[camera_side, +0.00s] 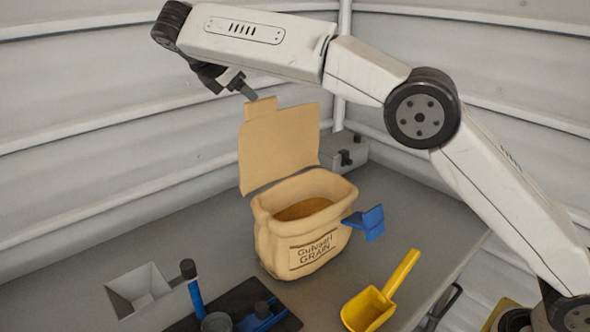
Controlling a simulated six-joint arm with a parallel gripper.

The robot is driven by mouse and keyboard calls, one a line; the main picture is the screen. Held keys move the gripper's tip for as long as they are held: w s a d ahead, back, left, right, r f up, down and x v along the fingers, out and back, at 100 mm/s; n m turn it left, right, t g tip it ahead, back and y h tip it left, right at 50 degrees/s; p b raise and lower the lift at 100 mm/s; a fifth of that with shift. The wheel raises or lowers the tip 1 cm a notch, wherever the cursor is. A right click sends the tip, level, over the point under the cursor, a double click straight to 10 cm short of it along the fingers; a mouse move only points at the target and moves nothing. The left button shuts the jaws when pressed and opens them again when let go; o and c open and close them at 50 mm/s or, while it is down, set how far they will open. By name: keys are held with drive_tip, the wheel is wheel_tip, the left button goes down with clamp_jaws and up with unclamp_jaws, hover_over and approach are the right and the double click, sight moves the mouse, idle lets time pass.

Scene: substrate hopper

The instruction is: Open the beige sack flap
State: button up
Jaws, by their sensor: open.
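A beige sack (285,240) with grain lettering stands upright on the grey bench. Its beige flap (280,150) is raised behind the mouth, standing nearly upright, with a small tab (263,106) at its upper left. The mouth is uncovered and brown grain (303,209) shows inside. My gripper (247,92) is open, tipped downward just above and left of the tab. Its fingertips are very close to the tab; I cannot tell whether they touch it. No object shows between the fingers.
A blue clip-like piece (367,221) sticks out at the sack's right side. A yellow scoop (380,293) lies at front right. A grey hopper (141,288) and dark mat (222,305) with blue parts are at front left. A grey box (345,150) stands behind. Corrugated walls close the back.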

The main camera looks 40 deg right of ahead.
drive_tip(key=shift+d, duration=0.1)
drive_tip(key=c, duration=0.6)
drive_tip(key=shift+d, duration=0.15)
clamp_jaws()
drive_tip(key=s+d+r+t+y, duration=0.3)
drive_tip(key=s+d+y, duration=0.6)
drive_tip(key=y, duration=0.4)
drive_tip(key=shift+s+d+r+y, duration=0.15)
drive_tip(key=shift+s+r+y, duration=0.25)
drive_tip(key=shift+s, duration=0.1)
